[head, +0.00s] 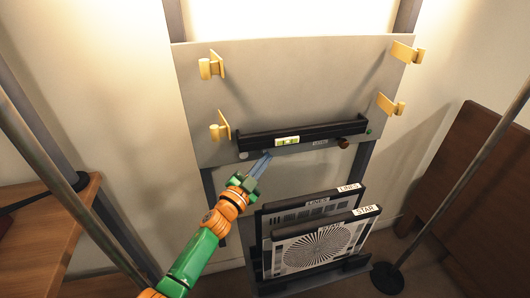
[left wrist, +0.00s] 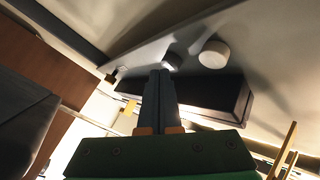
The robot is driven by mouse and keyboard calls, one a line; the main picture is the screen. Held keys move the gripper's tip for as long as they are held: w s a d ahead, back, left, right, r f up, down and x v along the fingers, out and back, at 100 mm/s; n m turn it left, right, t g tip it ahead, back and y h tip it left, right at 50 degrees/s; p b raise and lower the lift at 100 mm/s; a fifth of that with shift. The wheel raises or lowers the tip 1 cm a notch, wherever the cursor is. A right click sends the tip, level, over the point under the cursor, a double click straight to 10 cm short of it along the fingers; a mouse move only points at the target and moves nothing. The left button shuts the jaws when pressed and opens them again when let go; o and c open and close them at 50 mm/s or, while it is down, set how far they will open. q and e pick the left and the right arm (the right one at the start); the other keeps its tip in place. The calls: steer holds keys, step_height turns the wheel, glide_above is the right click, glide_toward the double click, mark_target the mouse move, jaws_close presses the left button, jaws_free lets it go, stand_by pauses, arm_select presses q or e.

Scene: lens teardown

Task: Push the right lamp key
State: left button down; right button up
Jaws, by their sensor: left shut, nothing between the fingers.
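My left gripper (head: 266,158) is shut and empty, its fingertips just below the left part of the black ledge on the grey panel. In the left wrist view the shut fingers (left wrist: 160,73) point at a dark round key (left wrist: 175,55) with a bright spot at its edge. The tips appear close to it; I cannot tell whether they touch. A pale round key (left wrist: 214,53) is beside it; in the head view a pale key (head: 243,155) shows left of my fingertips. The dark key is hidden or too small to tell in the head view. My right gripper is out of view.
The black ledge (head: 310,132) carries a spirit level (head: 287,141). A brown knob (head: 343,143) and a green spot (head: 369,131) are at its right. Yellow clips (head: 212,65) project from the grey panel (head: 290,80). Chart boards, LINES (head: 300,212) and STAR (head: 318,249), stand below.

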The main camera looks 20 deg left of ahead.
arm_select(q)
steer(key=shift+s+d+p, duration=0.3)
steer(key=shift+s+d, duration=0.05)
steer(key=shift+s, duration=0.25)
steer(key=s+d+p, duration=0.2)
steer(key=s+d, duration=0.1)
steer(key=s, duration=0.2)
steer(key=shift+d, duration=0.2)
